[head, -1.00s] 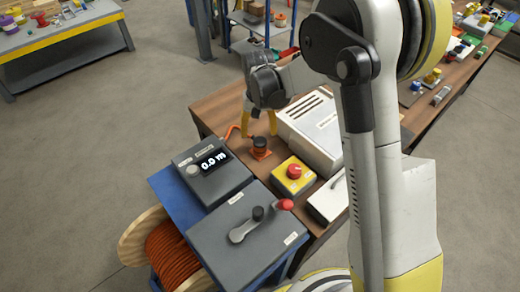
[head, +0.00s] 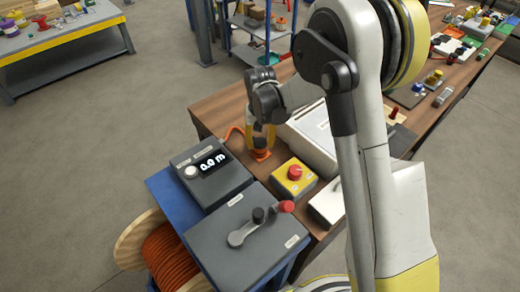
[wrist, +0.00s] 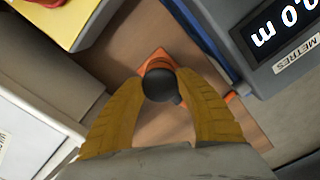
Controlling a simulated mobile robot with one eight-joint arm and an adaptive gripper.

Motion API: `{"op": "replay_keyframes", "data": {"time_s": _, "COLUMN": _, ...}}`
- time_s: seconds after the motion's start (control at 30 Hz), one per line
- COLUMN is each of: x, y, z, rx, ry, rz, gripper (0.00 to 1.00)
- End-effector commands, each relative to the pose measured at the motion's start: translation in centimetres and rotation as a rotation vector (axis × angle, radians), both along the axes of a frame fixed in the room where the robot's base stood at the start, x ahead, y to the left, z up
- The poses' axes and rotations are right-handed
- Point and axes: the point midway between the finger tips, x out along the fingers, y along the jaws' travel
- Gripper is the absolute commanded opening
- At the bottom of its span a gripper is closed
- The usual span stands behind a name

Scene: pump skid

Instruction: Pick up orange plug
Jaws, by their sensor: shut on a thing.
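The orange plug (head: 260,154) stands on the wooden table, and an orange cable runs from it to the left. In the wrist view the plug shows a round black top (wrist: 159,85) above an orange square base (wrist: 158,60). My gripper (head: 262,141) is down over the plug. Its yellow fingers (wrist: 160,92) are shut on the plug's black top, one on each side. In the head view the fingers hide most of the black part. The orange base still appears to be at table level.
A grey box with a metre display (head: 212,163) stands left of the plug, beside a grey crank box (head: 247,235). A yellow box with a red button (head: 295,172) and a white vented case (head: 312,130) stand to the right. An orange cable reel (head: 165,250) is at the lower left.

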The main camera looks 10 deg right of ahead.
Motion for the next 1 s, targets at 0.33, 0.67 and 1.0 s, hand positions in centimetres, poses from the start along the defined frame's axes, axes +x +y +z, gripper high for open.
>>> {"op": "replay_keyframes", "data": {"time_s": 0.33, "x": 0.0, "y": 0.0, "z": 1.4, "rx": 0.000, "ry": 0.001, "rz": 0.000, "gripper": 0.04}}
{"op": "replay_keyframes", "data": {"time_s": 0.67, "x": 0.0, "y": 0.0, "z": 8.2, "rx": 0.000, "ry": 0.001, "rz": 0.000, "gripper": 0.04}}
{"op": "replay_keyframes", "data": {"time_s": 1.0, "x": 0.0, "y": 0.0, "z": 10.0, "rx": 0.000, "ry": 0.000, "rz": 0.000, "gripper": 0.04}}
